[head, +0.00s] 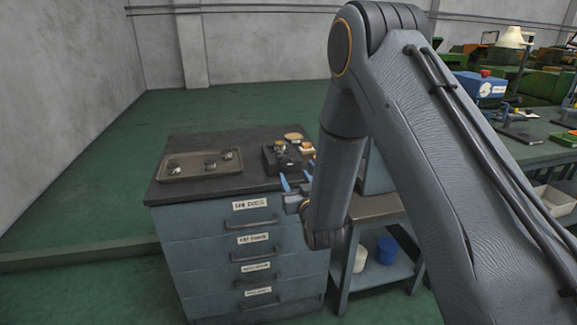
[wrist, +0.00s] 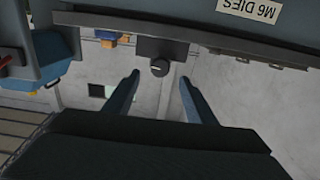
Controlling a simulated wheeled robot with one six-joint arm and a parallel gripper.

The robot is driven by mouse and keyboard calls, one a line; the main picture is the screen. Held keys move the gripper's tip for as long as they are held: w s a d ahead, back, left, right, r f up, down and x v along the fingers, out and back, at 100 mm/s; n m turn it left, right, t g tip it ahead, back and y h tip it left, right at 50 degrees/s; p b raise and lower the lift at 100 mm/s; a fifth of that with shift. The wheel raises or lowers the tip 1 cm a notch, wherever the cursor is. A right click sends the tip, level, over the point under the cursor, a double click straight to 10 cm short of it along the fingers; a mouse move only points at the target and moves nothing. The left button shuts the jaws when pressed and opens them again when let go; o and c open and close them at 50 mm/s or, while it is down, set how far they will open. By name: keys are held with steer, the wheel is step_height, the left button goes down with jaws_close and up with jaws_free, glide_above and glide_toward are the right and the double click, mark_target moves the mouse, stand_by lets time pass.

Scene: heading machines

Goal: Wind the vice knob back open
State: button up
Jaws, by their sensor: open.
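The small dark vice (head: 274,160) stands at the right side of the cabinet's dark top in the head view. In the wrist view, which is upside down, the vice body (wrist: 158,47) shows with its round black knob (wrist: 160,67) towards me. My gripper (head: 297,176) is at the cabinet's front right edge, in front of the vice. In the wrist view my gripper (wrist: 159,78) is open, its two blue fingers apart, with the knob between and just beyond the tips. I see no contact. The knob is hard to make out in the head view.
A tray (head: 172,175) with round metal parts lies left on the cabinet (head: 205,232). Small yellow and orange items (head: 294,137) sit behind the vice. A lower shelf unit (head: 375,208) stands right, partly behind my arm. Green floor at left is clear.

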mark_target(288, 164)
steer(key=shift+p+x, duration=1)
steer(key=shift+x, duration=2.85)
steer(key=c, duration=0.9)
steer(key=shift+a, duration=0.2)
steer(key=shift+c, duration=0.7)
steer(key=shift+d, duration=0.15)
